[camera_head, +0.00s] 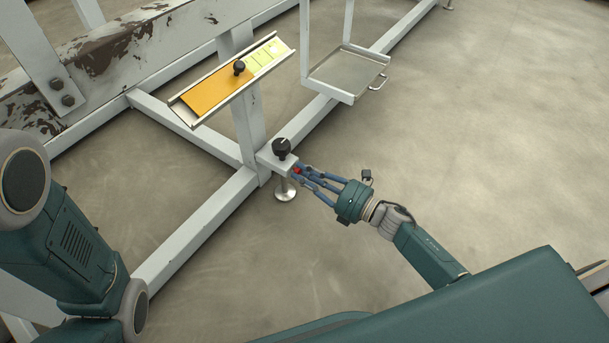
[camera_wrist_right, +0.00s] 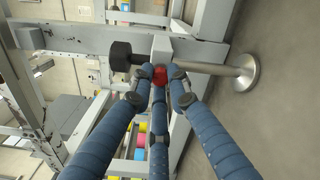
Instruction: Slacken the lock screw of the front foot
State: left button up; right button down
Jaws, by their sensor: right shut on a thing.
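The front foot is a metal stem with a round pad (camera_head: 285,191) under the corner of the white frame, with a black knob (camera_head: 281,147) on top. In the right wrist view the foot's stem and pad (camera_wrist_right: 240,71) lie sideways, with the black knob (camera_wrist_right: 121,56) at the other end. The lock screw has a red head (camera_wrist_right: 160,76) on the side of the foot's block (camera_wrist_right: 161,46). My right gripper (camera_head: 299,170) is shut on this red head, its blue fingers around it and partly hiding it. My left arm shows at the left, but its gripper is out of view.
A sloped tray (camera_head: 192,118) with an orange and yellow strip and a black knob is fixed above the foot. A metal tray with a handle (camera_head: 379,82) hangs to its right. White frame beams (camera_head: 195,229) run along the floor. The floor at the right is clear.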

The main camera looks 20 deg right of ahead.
jog(key=shift+s+a+f+n, duration=0.1)
jog(key=shift+f+n, duration=0.05)
jog(key=shift+n, duration=0.35)
jog(key=c, duration=1.7)
grip_release()
jog(key=shift+o, duration=0.2)
jog(key=v, duration=1.2)
